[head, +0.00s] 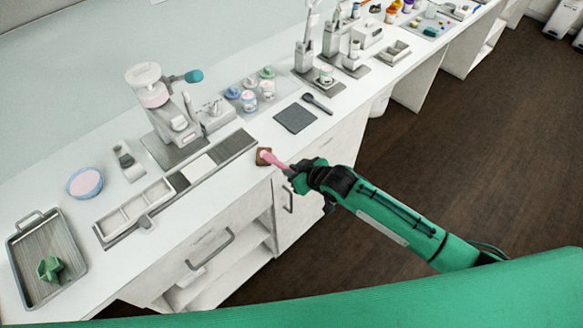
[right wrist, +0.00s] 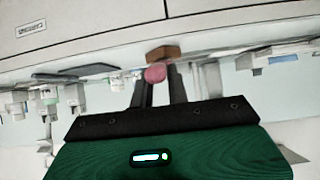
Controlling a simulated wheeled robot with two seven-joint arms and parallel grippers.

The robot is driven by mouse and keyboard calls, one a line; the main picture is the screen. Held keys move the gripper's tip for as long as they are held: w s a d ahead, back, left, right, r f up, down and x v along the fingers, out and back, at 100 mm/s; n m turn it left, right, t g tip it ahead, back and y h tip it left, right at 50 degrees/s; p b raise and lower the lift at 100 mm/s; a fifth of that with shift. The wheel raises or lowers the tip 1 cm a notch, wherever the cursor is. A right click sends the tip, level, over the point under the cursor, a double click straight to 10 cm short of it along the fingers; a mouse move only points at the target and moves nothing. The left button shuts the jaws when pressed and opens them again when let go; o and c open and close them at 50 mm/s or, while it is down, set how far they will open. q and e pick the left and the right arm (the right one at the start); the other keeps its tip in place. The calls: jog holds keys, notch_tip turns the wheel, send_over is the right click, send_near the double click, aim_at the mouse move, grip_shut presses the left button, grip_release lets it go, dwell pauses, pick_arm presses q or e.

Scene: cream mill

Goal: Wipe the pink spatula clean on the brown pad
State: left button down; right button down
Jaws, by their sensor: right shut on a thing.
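The pink spatula (head: 275,160) is in my right gripper (head: 291,172), which is shut on its handle at the counter's front edge. Its far end lies over the brown pad (head: 264,152); from the head view I cannot tell whether it touches. In the right wrist view the round pink end of the spatula (right wrist: 155,74) shows between the two dark fingers of the right gripper (right wrist: 160,88). The brown pad (right wrist: 164,53) is just beyond it. My left gripper is not in view.
A grey mat (head: 295,118) and a dark spoon (head: 317,103) lie behind the pad. A sectioned tray (head: 133,208), a mill (head: 172,115) and a blue bowl (head: 85,182) stand to the left. A metal tray (head: 68,285) is at the far left. The counter beside the pad is clear.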

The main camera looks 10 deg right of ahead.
jog(key=shift+w+a, duration=0.1)
jog(key=shift+w+a, duration=0.4)
jog(key=shift+w, duration=0.15)
jog(key=shift+s+d, duration=0.1)
jog(key=shift+s, duration=0.05)
jog(key=shift+s+d+f+p, duration=0.1)
jog(key=shift+s+d+p, duration=0.3)
jog(key=shift+s+p, duration=0.15)
jog(key=shift+w+a, duration=0.1)
jog(key=shift+w+a, duration=0.4)
jog(key=shift+w, duration=0.15)
